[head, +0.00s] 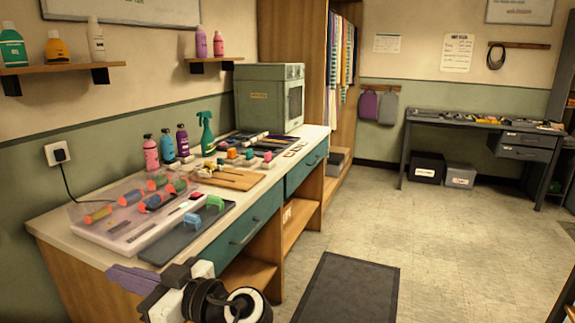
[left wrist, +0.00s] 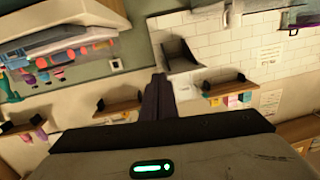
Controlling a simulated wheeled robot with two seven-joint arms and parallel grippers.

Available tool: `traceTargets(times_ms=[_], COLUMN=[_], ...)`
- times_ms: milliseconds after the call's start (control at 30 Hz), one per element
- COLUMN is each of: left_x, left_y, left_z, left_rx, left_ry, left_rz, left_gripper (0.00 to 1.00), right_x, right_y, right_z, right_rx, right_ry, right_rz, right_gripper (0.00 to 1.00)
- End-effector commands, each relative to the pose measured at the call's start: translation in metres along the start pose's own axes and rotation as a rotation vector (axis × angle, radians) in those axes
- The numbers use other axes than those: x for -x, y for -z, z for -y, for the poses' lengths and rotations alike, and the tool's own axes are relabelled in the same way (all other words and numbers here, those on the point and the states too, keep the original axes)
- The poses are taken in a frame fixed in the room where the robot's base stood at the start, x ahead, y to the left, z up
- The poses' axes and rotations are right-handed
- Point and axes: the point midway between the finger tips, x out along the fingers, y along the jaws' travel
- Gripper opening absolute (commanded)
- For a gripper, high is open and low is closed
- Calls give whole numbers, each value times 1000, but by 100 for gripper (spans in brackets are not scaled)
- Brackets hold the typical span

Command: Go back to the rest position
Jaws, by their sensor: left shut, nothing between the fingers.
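My left gripper (head: 122,276) is at the bottom left of the head view, at the near end of the counter (head: 52,226). Its dark fingers are together with nothing between them. In the left wrist view the shut fingers (left wrist: 158,84) point up the picture, with a tilted view of walls and shelves beyond. My right gripper does not show in either view.
A clear tray with coloured rollers (head: 130,198), a dark tray (head: 165,245), a wooden board (head: 240,181), bottles (head: 150,153) and a green box-shaped appliance (head: 262,97) crowd the counter. A dark floor mat (head: 348,290) lies right of it. The floor beyond is open.

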Motion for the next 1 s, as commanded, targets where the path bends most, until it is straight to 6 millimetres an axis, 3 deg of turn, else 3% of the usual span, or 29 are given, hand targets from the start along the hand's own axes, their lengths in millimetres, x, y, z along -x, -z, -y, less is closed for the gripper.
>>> traceTargets(times_ms=[100, 333, 500, 767, 1000], left_x=[-31, -98, -147, -198, -221], left_y=[5, 26, 53, 101, 14], left_z=[13, 48, 81, 128, 98], left_rx=[-23, -79, -125, -185, -490], left_ry=[49, 163, 258, 381, 140], left_rz=[-76, -252, -399, -589, -409], left_gripper=[0, 0, 0, 0, 0], right_x=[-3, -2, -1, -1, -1], right_y=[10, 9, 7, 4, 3], right_z=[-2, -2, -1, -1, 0], right_rx=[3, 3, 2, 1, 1], right_ry=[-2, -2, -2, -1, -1], right_rz=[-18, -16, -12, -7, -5], right_gripper=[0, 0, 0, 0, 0])
